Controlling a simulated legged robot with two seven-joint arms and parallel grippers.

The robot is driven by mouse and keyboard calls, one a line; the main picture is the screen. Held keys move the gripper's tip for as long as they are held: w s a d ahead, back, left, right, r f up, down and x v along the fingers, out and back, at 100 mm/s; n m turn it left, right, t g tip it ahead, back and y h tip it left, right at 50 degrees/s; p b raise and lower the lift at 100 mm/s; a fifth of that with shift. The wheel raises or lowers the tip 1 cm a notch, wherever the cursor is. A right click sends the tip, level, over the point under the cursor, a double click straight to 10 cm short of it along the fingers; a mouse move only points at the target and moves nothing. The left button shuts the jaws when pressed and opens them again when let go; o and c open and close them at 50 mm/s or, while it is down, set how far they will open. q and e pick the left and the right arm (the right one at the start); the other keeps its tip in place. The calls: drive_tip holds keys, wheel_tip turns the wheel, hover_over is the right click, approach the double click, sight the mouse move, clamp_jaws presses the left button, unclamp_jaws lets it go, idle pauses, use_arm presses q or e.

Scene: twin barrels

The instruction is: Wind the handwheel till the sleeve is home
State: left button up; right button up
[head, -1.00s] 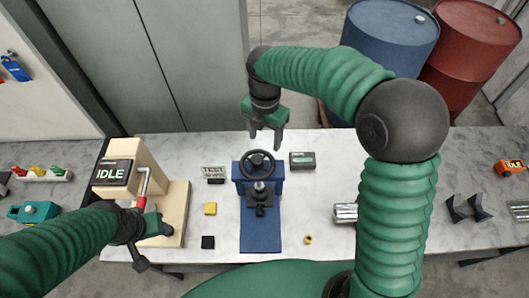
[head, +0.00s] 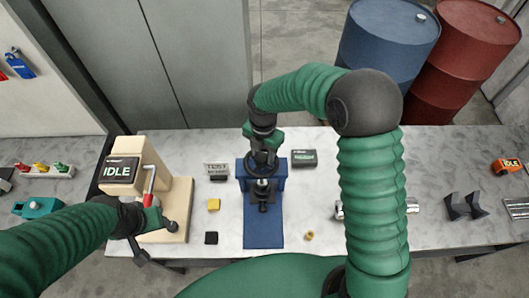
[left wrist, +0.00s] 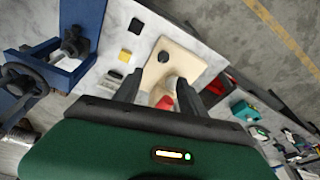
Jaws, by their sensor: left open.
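The black handwheel (head: 249,163) sits on a blue stand (head: 263,230), and my right gripper (head: 262,155) is down over it from behind. Dark fingers against the dark wheel hide how far they are apart and whether they touch it. A dark piece with a metal top (head: 263,188), perhaps the sleeve, sits in front of the wheel. My left gripper (head: 150,213) is open beside a red-handled lever (head: 148,198) on a wooden board. In the left wrist view a red part (left wrist: 165,102) shows between its fingers. The handwheel also shows there (left wrist: 22,78).
A wooden box with an IDLE display (head: 118,170) stands at the left. A yellow block (head: 213,204), a black block (head: 211,238) and a small brass piece (head: 309,236) lie near the stand. A TEST sign (head: 216,169) and a dark box (head: 303,159) flank it. Barrels (head: 388,40) stand behind.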

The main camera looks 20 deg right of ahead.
drive_tip(key=shift+s+a, duration=0.1)
drive_tip(key=shift+a, duration=0.25)
drive_tip(key=shift+c, duration=1.2)
drive_tip(key=shift+s+a+r, duration=0.1)
drive_tip(key=shift+a, duration=0.25)
clamp_jaws()
drive_tip(key=shift+d, duration=0.35)
use_arm(q)
drive_tip(key=shift+s+a, duration=0.1)
drive_tip(key=shift+a, duration=0.35)
drive_tip(key=shift+a, duration=0.15)
use_arm(e)
drive_tip(key=shift+a+m, duration=0.15)
drive_tip(key=shift+m, duration=0.15)
